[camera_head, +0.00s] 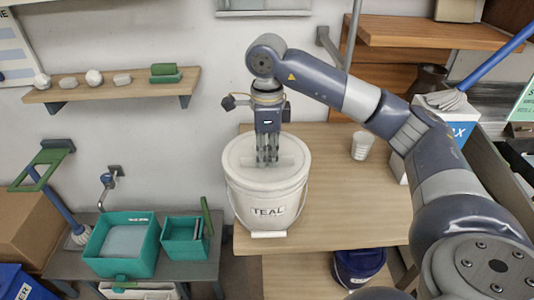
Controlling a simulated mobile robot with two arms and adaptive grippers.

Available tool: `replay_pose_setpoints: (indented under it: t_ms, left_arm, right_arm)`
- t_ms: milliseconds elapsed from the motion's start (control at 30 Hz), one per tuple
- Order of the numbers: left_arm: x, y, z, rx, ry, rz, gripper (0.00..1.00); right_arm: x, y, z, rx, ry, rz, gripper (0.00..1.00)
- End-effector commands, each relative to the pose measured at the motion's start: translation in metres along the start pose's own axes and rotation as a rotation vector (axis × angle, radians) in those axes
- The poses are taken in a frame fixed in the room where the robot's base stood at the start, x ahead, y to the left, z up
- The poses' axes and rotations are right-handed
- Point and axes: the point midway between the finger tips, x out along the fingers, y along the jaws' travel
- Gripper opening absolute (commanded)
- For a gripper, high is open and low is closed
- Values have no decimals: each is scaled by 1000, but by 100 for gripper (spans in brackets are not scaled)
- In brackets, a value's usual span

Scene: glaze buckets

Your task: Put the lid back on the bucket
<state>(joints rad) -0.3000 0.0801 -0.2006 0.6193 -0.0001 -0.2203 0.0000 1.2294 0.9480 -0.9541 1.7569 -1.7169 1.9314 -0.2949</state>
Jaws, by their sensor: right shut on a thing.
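A white bucket (265,208) labelled "TEAL" stands upright on the wooden table (365,205), near its left front corner. The pale round lid (240,156) lies across the bucket's top. I cannot tell whether its rim is pressed fully down. My right gripper (267,162) points straight down over the middle of the lid, shut on the raised part at its centre. The fingers hide part of that grip. The wire handle hangs down at the front, with its pale grip low on the bucket. My left gripper is not in view.
A white cup (362,146) stands right of the bucket. A dark blue bucket (358,268) is below the table. Teal tubs (122,246) sit on a low grey bench at the left. A wall shelf (112,86) holds small pieces. The table's front middle is clear.

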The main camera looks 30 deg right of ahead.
Motion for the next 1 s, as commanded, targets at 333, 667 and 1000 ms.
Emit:
replay_pose_setpoints:
  t_ms: [333,667,1000]
  left_arm:
    - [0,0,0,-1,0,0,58]
    - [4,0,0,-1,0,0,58]
    - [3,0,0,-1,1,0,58]
  right_arm:
    - [0,0,0,0,0,0,0]
    - [3,0,0,0,-1,0,0]
    - [2,0,0,0,-1,0,26]
